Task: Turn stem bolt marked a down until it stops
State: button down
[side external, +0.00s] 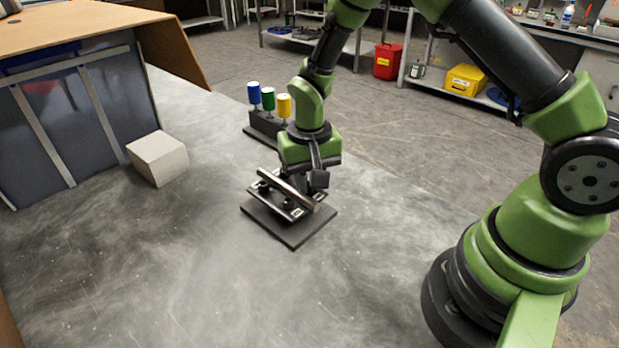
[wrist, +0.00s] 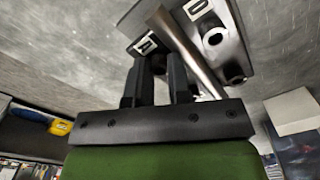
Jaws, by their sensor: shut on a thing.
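A dark stem fixture (side external: 281,209) with a steel tube (side external: 287,187) lying across it sits on a black base plate (side external: 291,236). In the wrist view the tube (wrist: 183,47) runs just behind my fingers. My gripper (wrist: 160,62) points down at the fixture's right end, next to a white marked label (wrist: 146,44); its letter is too small to read. It is shut on what appears to be a stem bolt, mostly hidden between the fingers. Two dark round bolt heads or sockets (wrist: 213,38) (wrist: 235,73) show on the tube's other side. A second label (wrist: 196,7) is near them.
A rack (side external: 265,126) with blue, green and yellow-topped items stands behind my gripper. A pale block (side external: 158,158) stands at left by a panelled booth (side external: 85,120). The grey table in front is clear.

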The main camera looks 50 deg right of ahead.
aim_at(310, 189)
jog(key=m, duration=0.6)
dwell(0.6)
jog(key=c, duration=1.1)
grip_release()
jog(key=shift+o, duration=0.2)
notch_tip(310, 189, up, 10)
